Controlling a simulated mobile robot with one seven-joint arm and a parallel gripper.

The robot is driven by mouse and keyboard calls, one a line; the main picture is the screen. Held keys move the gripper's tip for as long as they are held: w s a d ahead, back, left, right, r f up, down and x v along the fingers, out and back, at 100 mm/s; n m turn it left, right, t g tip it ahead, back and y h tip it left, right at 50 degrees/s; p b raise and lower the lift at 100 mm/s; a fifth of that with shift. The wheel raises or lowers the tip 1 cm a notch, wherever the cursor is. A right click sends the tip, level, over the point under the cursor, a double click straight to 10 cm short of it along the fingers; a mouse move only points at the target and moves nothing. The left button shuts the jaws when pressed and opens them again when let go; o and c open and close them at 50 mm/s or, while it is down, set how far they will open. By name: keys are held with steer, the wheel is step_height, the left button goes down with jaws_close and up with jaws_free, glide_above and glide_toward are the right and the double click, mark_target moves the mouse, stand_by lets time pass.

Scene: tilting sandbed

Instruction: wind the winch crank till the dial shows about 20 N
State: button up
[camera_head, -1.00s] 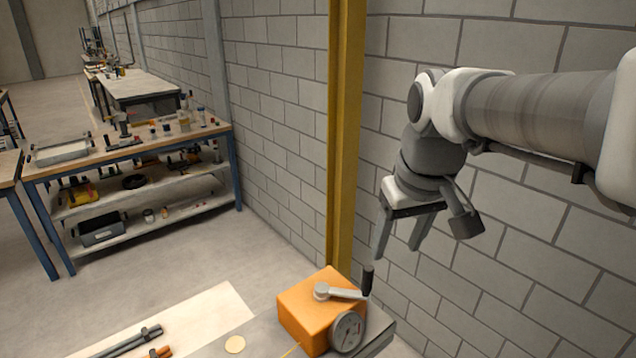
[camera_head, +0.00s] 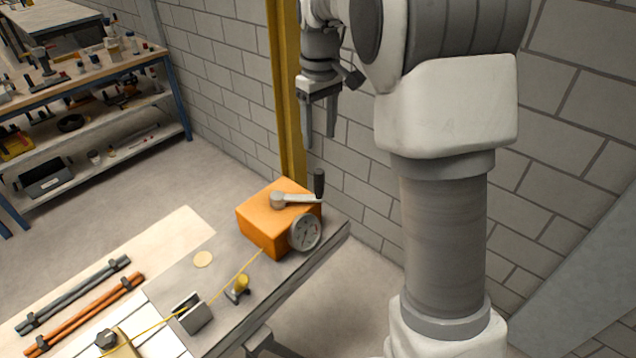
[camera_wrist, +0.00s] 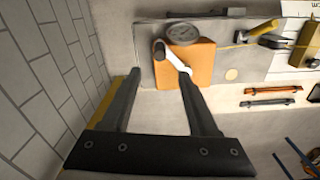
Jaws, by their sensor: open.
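The orange winch box (camera_head: 270,226) sits at the right end of the grey bench. On its top is a silver crank arm (camera_head: 297,198) with an upright black handle (camera_head: 319,183), pointing right. The round grey dial (camera_head: 306,232) is on the box's front; its reading is too small to tell. My gripper (camera_head: 319,140) is open and empty, above the handle and apart from it, fingers pointing down. In the wrist view the crank arm (camera_wrist: 174,58), winch box (camera_wrist: 200,60) and dial (camera_wrist: 184,33) show beyond the fingertips.
A yellow cord (camera_head: 238,272) runs from the winch past a small yellow-topped post (camera_head: 241,284) and a grey block (camera_head: 193,314). A yellow column (camera_head: 288,110) and block wall (camera_head: 225,80) stand close behind. Dark and orange bars (camera_head: 84,314) lie at left.

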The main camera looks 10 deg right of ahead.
mark_target(319, 186)
step_height(319, 186, down, 15)
steer(key=shift+f, duration=0.1)
steer(key=shift+c, duration=0.3)
jaws_close()
stand_by(1.3)
